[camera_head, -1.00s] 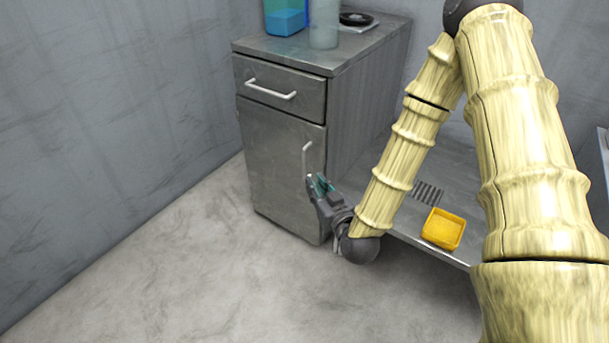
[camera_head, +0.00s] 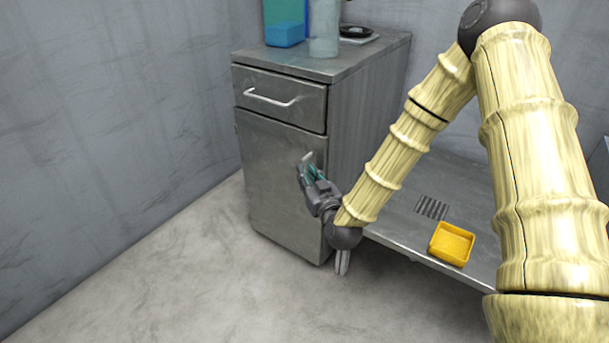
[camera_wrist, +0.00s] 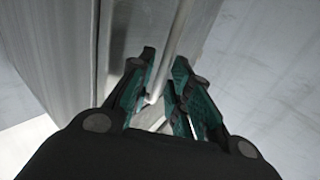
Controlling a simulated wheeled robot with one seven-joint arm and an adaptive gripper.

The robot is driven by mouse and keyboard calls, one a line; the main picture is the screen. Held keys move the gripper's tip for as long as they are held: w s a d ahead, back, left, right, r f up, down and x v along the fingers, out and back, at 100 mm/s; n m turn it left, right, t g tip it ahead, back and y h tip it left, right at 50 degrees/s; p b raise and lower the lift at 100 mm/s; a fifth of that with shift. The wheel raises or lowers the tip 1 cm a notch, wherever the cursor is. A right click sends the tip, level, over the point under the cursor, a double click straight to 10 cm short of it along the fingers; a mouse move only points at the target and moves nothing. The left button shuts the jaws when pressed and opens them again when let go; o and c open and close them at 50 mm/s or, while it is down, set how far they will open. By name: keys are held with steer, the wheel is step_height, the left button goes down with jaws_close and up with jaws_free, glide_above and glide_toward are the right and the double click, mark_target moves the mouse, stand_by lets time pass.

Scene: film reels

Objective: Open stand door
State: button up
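The stand is a grey metal cabinet with a drawer on top and the stand door (camera_head: 275,185) below it. The door looks closed or nearly so; I cannot tell whether a small gap shows. Its upright door handle (camera_head: 307,158) is near the right edge of the door. My gripper (camera_head: 311,172) is at this handle, with its green-padded fingers close together around it.
The drawer handle (camera_head: 270,99) is above the door. A blue container (camera_head: 286,33) and a pale cylinder (camera_head: 325,30) stand on the cabinet top. A low metal shelf (camera_head: 400,222) with a yellow tray (camera_head: 451,244) lies to the right. The floor (camera_head: 170,275) before the door is clear.

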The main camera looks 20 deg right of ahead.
steer(key=shift+w+a, duration=0.1)
steer(key=shift+w, duration=1.1)
jaws_close()
steer(key=shift+s+a, duration=0.1)
steer(key=shift+a, duration=0.15)
